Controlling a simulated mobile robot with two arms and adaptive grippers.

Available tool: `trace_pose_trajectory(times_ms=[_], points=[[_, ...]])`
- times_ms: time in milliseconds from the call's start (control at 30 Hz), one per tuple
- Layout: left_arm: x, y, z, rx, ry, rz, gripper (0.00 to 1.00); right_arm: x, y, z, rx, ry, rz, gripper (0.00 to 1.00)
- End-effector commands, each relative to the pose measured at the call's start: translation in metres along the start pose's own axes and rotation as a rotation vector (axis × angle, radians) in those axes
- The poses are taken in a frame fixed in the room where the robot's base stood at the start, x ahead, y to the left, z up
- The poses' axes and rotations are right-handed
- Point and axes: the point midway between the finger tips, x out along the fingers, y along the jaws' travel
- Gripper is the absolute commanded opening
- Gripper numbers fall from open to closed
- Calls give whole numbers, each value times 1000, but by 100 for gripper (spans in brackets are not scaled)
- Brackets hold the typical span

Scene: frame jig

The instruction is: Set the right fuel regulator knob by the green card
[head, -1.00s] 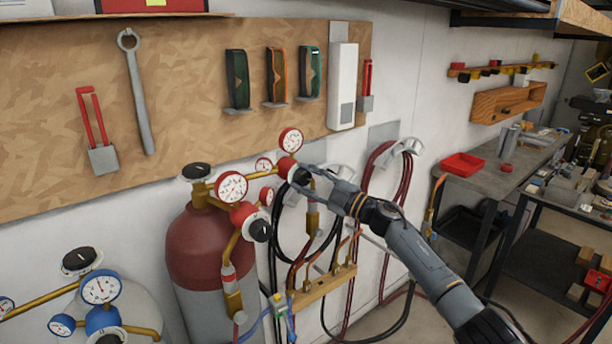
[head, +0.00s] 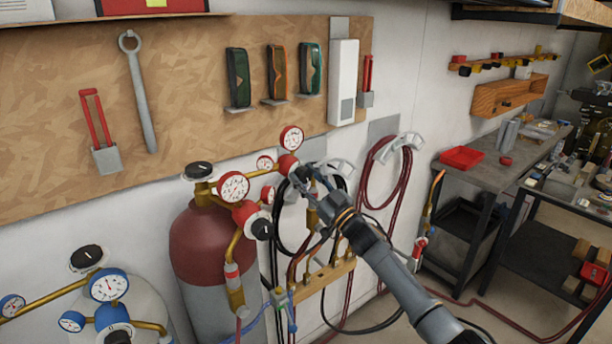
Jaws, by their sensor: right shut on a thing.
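The right fuel regulator (head: 288,163) is red with brass fittings, with a white-faced gauge (head: 291,138) above it. Its black knob faces right and is mostly hidden by my right gripper (head: 303,175). That gripper comes in from the lower right, with its fingers shut on the knob. A second red regulator (head: 244,212), with a larger gauge (head: 233,187) and its own black knob (head: 262,229), sits lower left on the dark red cylinder (head: 203,245). I cannot make out a green card with certainty. My left gripper is not in view.
Coiled hoses (head: 390,178) hang on wall hooks right of the gripper. A brass manifold (head: 322,280) with hoses sits below it. A blue-regulator cylinder (head: 108,288) stands lower left.

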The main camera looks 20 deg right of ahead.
Motion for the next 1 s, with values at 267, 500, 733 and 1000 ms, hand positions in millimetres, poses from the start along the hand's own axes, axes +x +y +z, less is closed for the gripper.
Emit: trace_pose_trajectory(times_ms=[267, 500, 733, 1000], points=[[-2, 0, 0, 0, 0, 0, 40, 0, 0, 0, 58, 0, 24, 7], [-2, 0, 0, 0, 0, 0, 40, 0, 0, 0, 64, 0, 27, 7], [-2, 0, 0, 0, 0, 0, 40, 0, 0, 0, 63, 0, 26, 47], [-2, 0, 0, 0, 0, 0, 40, 0, 0, 0, 63, 0, 26, 62]])
